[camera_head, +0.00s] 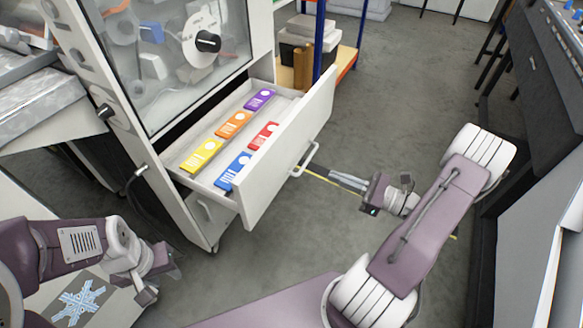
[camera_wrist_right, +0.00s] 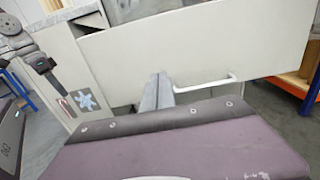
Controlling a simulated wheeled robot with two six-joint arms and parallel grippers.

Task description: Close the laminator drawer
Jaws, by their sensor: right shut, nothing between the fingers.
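The laminator drawer (camera_head: 290,150) is pulled out from under the laminator's glass-fronted cabinet (camera_head: 170,60). Its pale front panel also fills much of the right wrist view (camera_wrist_right: 210,45). A white bar handle (camera_head: 305,160) is on the front, and it shows in the wrist view too (camera_wrist_right: 207,81). My right gripper (camera_head: 332,176) is shut and empty, its fingers pointing at the drawer front beside the handle. I cannot tell whether the fingertips (camera_wrist_right: 158,82) touch the panel. My left gripper (camera_head: 165,281) is low at the left, away from the drawer; its finger opening is unclear.
Several coloured tags, such as a purple one (camera_head: 259,99), lie inside the drawer. A shelf rack (camera_head: 345,60) with boxes stands behind it. A dark machine (camera_head: 545,80) stands at the right. The grey floor (camera_head: 400,80) between is clear.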

